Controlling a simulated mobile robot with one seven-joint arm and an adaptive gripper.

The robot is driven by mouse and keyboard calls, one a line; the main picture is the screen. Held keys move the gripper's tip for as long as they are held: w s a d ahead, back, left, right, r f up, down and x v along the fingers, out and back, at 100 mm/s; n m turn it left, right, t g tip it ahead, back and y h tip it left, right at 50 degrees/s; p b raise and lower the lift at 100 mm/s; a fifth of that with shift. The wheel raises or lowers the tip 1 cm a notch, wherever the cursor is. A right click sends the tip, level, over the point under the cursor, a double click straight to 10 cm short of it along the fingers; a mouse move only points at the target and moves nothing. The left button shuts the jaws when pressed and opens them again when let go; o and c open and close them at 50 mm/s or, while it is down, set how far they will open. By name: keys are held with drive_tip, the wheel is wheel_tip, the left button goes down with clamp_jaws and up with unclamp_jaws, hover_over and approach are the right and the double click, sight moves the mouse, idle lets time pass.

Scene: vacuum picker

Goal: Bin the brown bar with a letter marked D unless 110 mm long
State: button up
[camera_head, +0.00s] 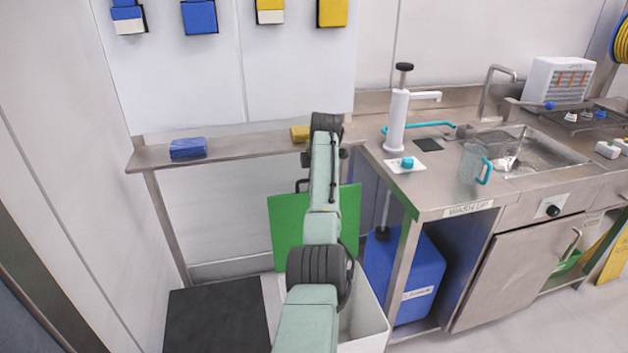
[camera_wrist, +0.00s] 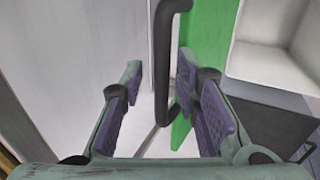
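No brown bar and no letter D can be made out in either view. My gripper (camera_wrist: 160,70) is open, its two purple-padded fingers spread apart. A black bar-shaped handle (camera_wrist: 162,50) on a green panel (camera_wrist: 215,30) shows in the gap between the fingers; I cannot tell whether it touches the right finger. In the head view the green panel (camera_head: 287,222) stands below the shelf, and my arm hides my gripper and part of the panel. A white open bin (camera_head: 372,325) stands on the floor, partly behind my arm; a white container (camera_wrist: 270,55) shows at the wrist view's upper right.
A dark mat (camera_head: 218,318) lies on the floor at left. A steel counter (camera_head: 440,188) with a sink (camera_head: 540,150) and a blue container (camera_head: 415,272) beneath it are at right.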

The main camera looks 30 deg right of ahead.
drive_tip(key=shift+s, duration=0.1)
drive_tip(key=v, duration=1.2)
